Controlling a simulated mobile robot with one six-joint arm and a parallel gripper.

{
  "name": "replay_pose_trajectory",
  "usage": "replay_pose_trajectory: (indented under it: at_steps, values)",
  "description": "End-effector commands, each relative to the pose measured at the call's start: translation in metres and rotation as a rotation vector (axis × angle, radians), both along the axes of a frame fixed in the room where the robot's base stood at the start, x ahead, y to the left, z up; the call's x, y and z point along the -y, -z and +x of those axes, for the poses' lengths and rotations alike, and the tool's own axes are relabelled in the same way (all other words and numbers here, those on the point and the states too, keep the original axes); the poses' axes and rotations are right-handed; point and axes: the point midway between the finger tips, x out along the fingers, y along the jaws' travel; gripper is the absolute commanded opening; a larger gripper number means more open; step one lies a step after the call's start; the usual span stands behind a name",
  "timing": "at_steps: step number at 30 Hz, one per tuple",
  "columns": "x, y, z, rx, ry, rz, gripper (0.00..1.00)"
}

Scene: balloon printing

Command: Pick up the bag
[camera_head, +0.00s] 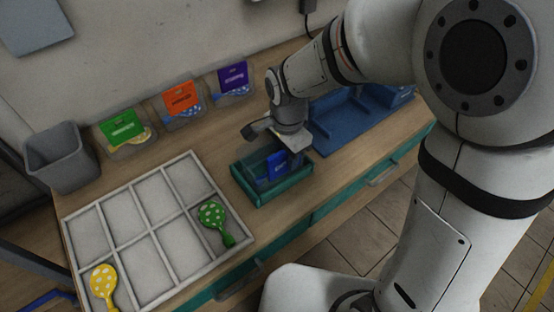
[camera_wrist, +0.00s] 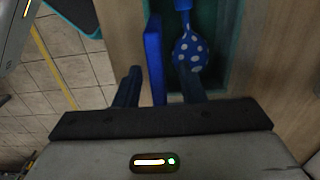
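The blue bag (camera_head: 277,165) stands upright in a teal open box (camera_head: 246,183) on the bench. In the wrist view its blue card (camera_wrist: 153,55) shows nearly edge-on, between my two fingers. My gripper (camera_wrist: 160,80) is open, with a gap visible on each side of the card. A blue balloon shape with white dots (camera_wrist: 191,50) lies just right of the card, partly behind the right finger; I cannot tell whether it is inside the bag. In the head view my gripper (camera_head: 288,148) is over the box, its fingertips mostly hidden.
A white divided tray (camera_head: 150,228) holds a green dotted paddle shape (camera_head: 213,217) and a yellow one (camera_head: 103,282). Green (camera_head: 122,127), orange (camera_head: 180,98) and purple (camera_head: 233,77) bags stand along the wall. A grey bin (camera_head: 60,158) is left; a blue tray (camera_head: 345,125) lies right.

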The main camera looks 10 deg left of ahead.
Motion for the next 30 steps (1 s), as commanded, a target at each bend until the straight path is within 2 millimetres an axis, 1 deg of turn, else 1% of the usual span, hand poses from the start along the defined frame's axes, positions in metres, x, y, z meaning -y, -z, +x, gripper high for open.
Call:
replay_pose_trajectory:
  at_steps: [3,9,22,23,30]
  values:
    - [0.0001,0.0065,-0.0004,-0.001,-0.001,-0.001,0.36]
    - [-0.0002,0.0067,-0.0002,0.001,-0.001,0.001,0.36]
    - [-0.0005,0.0064,-0.0005,0.001,-0.002,0.001,0.01]
    - [-0.0005,0.0063,-0.0005,0.001,-0.003,0.001,0.0]
    - [-0.0007,0.0063,-0.0006,0.001,-0.003,0.001,0.0]
